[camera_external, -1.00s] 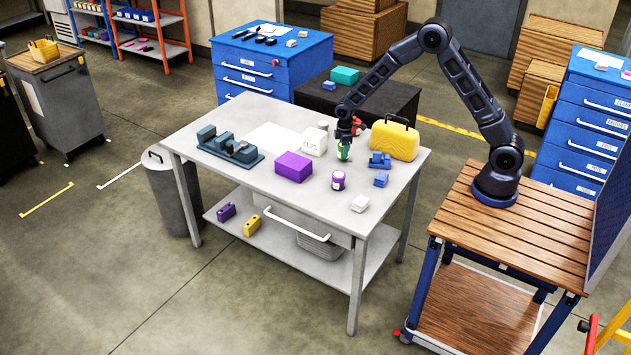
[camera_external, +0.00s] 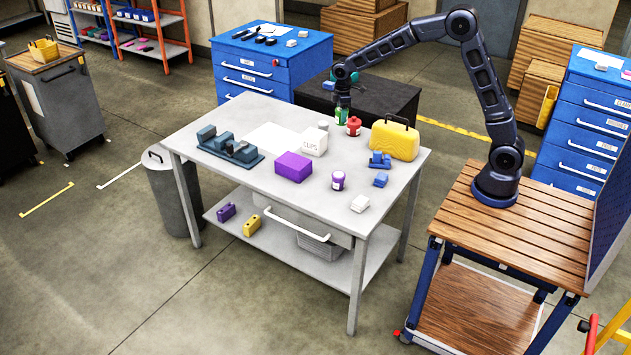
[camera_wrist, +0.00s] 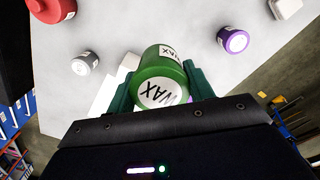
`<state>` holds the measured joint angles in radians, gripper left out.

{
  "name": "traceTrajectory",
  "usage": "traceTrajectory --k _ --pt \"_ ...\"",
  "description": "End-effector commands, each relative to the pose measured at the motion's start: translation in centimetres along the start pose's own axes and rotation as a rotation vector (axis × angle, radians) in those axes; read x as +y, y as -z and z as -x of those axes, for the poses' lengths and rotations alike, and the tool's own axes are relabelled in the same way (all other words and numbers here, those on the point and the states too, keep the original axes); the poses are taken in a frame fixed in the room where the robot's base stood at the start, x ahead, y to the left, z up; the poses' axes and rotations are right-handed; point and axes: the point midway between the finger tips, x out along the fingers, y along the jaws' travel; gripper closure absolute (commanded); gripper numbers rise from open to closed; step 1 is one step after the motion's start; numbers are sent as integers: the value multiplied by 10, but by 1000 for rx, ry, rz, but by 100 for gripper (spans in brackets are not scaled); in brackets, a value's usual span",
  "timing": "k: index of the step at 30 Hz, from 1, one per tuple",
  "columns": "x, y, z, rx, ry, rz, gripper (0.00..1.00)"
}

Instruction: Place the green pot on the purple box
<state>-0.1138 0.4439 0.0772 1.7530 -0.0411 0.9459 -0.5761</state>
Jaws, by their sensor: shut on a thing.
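The green pot (camera_external: 341,116) is in my gripper (camera_external: 343,106), held up above the far part of the grey table. In the wrist view the green pot (camera_wrist: 161,78), with a white label reading WAX, sits between the two dark green fingers of my gripper (camera_wrist: 161,85), which are shut on it. The purple box (camera_external: 293,167) lies on the middle of the table, nearer the front than my gripper. Its top is bare. The purple box cannot be made out in the wrist view.
A white box (camera_external: 314,142) stands just behind the purple box. A red pot (camera_external: 354,126), a yellow case (camera_external: 394,139), a purple-and-white pot (camera_external: 338,180) and blue blocks (camera_external: 380,161) stand to the right. A dark blue fixture (camera_external: 230,149) is at left.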

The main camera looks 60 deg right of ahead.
Motion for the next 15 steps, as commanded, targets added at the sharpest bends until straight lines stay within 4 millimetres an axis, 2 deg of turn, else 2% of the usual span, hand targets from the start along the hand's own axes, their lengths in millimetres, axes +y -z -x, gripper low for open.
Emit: traceTrajectory --k 9,15 --pt "-9 114 32 2 -2 10 74" --pt "-25 178 52 3 -2 8 74"
